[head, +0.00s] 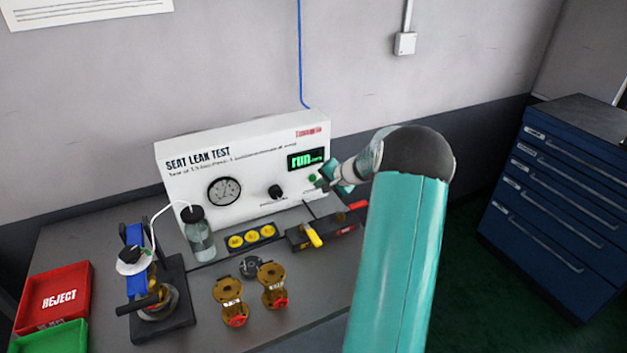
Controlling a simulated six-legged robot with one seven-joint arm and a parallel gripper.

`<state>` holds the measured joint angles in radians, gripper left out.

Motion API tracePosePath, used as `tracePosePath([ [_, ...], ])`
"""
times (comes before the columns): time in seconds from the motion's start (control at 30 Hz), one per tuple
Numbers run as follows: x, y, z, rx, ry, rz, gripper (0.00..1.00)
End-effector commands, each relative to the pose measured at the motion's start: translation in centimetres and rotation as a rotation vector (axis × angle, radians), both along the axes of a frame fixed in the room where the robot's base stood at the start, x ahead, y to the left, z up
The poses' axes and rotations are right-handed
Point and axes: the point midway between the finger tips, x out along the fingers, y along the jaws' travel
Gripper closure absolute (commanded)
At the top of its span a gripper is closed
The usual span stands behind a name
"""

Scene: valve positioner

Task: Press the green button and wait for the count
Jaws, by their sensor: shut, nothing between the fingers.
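The green button (312,178) is a small green spot on the right of the white front panel of the seat leak test box (250,199), below the display. The display (306,158) reads "run" in green, with smaller text beside it that I cannot make out. My gripper (322,182) is shut and empty, with its tip right by the green button. I cannot tell whether it touches the button. My arm comes in from the lower right and hides the right end of the bench.
A gauge (224,191) and black knob (275,192) are on the panel. A bottle (200,238) with a tube stands before it. A clamp fixture (155,290), brass valve parts (230,300), a yellow-handled tool (313,236), and a red reject tray (55,296) occupy the bench. Blue drawers (560,200) stand right.

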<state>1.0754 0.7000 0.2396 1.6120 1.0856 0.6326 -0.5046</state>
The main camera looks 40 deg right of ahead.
Motion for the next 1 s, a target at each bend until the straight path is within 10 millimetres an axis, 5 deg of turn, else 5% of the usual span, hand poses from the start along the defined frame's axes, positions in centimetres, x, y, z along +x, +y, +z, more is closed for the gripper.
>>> tracePosePath([
  [1.0,-4.8,1.5,0.0,0.000,0.000,0.000,1.00],
])
